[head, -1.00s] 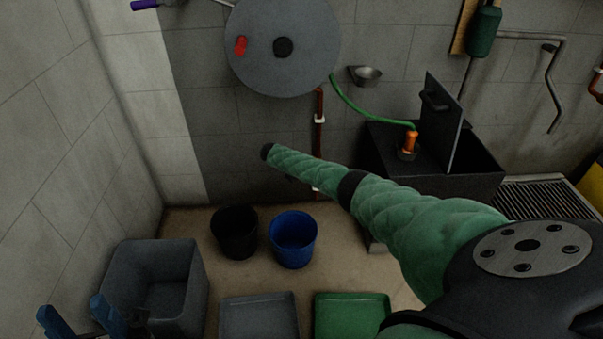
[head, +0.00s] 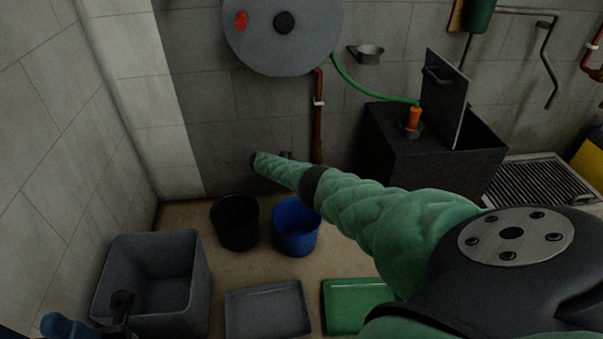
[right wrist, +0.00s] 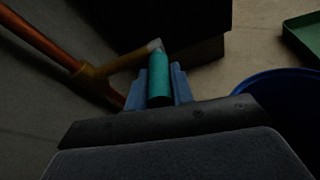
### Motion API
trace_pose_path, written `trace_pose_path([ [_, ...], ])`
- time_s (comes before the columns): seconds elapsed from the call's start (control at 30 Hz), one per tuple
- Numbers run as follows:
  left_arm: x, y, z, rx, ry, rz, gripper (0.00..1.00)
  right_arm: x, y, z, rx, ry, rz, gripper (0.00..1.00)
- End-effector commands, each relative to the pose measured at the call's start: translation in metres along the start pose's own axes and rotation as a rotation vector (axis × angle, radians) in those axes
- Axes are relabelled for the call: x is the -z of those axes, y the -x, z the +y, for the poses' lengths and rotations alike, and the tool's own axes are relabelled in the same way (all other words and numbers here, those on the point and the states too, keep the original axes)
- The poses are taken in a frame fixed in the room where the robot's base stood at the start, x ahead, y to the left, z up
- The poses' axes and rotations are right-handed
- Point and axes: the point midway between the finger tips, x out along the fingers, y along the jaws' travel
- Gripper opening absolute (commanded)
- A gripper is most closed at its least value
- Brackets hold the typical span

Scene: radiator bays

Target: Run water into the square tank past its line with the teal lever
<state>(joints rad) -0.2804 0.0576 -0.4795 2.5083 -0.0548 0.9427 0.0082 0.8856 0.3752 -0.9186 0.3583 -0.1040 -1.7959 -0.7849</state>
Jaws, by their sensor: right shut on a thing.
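The teal lever (right wrist: 159,78) shows in the right wrist view on a brass valve branching from a copper pipe. My right gripper (right wrist: 159,92) is shut on it, with blue fingers on both sides. In the head view my right forearm, in a green sleeve, hides this gripper and the lever. The dark square tank (head: 435,178) stands at right with its lid (head: 446,100) raised. A green hose runs to an orange fitting (head: 414,118) on its top. Its water and line cannot be seen. My left gripper (head: 65,325) is partly in view at bottom left; its jaw opening is unclear.
A black bucket (head: 235,235) and a blue bucket (head: 296,240) stand on the floor. A grey tub (head: 103,285), a grey tray (head: 267,310) and a green tray (head: 350,305) lie nearer. A round grey drum (head: 283,45) is on the wall. A floor grate (head: 540,185) lies right.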

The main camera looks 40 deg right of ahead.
Motion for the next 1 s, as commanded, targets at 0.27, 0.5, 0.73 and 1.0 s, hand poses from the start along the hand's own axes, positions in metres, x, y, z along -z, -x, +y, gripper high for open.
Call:
trace_pose_path([
  [0.27,-0.004,0.017,0.006,0.002,0.035,0.012,0.45,0.011,-0.006,0.0,-0.02,0.005,-0.093,0.0],
  [0.5,-0.006,0.026,0.007,-0.021,0.026,-0.013,0.45,0.011,-0.007,0.001,-0.027,0.005,-0.125,0.0],
  [0.73,-0.005,0.031,0.007,-0.019,0.025,-0.028,0.45,0.01,-0.007,0.001,-0.028,0.006,-0.129,0.0],
  [1.0,-0.005,0.029,0.007,-0.016,0.024,-0.02,0.45,0.01,-0.007,0.001,-0.028,0.006,-0.129,0.41],
])
